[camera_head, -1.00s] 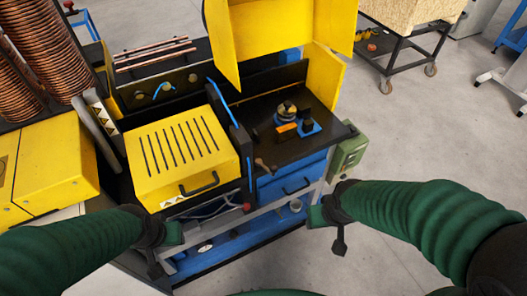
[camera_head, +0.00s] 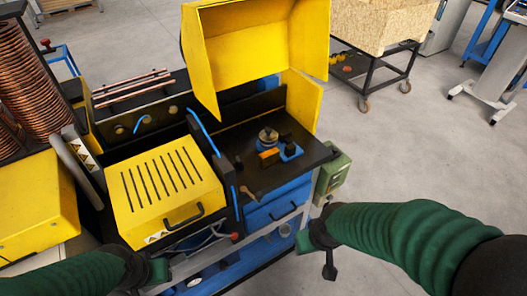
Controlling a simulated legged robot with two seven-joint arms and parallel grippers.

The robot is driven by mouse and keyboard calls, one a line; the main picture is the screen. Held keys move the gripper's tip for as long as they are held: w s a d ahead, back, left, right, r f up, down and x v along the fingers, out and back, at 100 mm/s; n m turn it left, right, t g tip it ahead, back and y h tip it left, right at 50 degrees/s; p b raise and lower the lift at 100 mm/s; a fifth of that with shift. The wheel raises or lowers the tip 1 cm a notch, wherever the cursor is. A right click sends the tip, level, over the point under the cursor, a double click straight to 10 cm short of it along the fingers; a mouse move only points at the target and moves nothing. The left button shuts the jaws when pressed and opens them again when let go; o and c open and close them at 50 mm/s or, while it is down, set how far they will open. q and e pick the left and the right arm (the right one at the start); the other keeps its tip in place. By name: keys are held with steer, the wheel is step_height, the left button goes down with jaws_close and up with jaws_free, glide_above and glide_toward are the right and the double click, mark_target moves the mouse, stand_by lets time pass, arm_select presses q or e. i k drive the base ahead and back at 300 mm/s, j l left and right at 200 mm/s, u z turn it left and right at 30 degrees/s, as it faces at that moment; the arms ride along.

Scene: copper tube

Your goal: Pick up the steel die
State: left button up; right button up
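A small round metallic piece, which looks like the steel die (camera_head: 268,137), sits on the black work surface (camera_head: 232,140) of the machine, in front of the raised yellow guard. An orange block (camera_head: 269,156) and a blue holder with a dark piece (camera_head: 291,150) are close by it. My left gripper (camera_head: 148,275) is at the bottom left, before the machine's front and well away from the die. My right gripper (camera_head: 316,254) hangs right of the blue drawers, lower than the work surface and apart from it. I see nothing held, but their finger gaps are unclear.
The yellow slotted cover (camera_head: 165,185) stands left of the work surface, behind a black divider. The raised yellow guard (camera_head: 245,55) encloses the back and right side. A green box (camera_head: 333,178) juts from the right edge. Floor at right is clear up to a wheeled cart (camera_head: 368,75).

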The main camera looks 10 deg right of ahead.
mark_target(268, 137)
steer(key=i+l+u, duration=0.2)
steer(key=l+u, duration=0.15)
steer(key=u, duration=0.15)
steer(key=i+l+u, duration=0.1)
steer(key=l+u, duration=0.4)
steer(key=i+l, duration=0.1)
steer(key=l, duration=0.45)
steer(key=i+l+u, duration=0.15)
steer(key=l, duration=0.95)
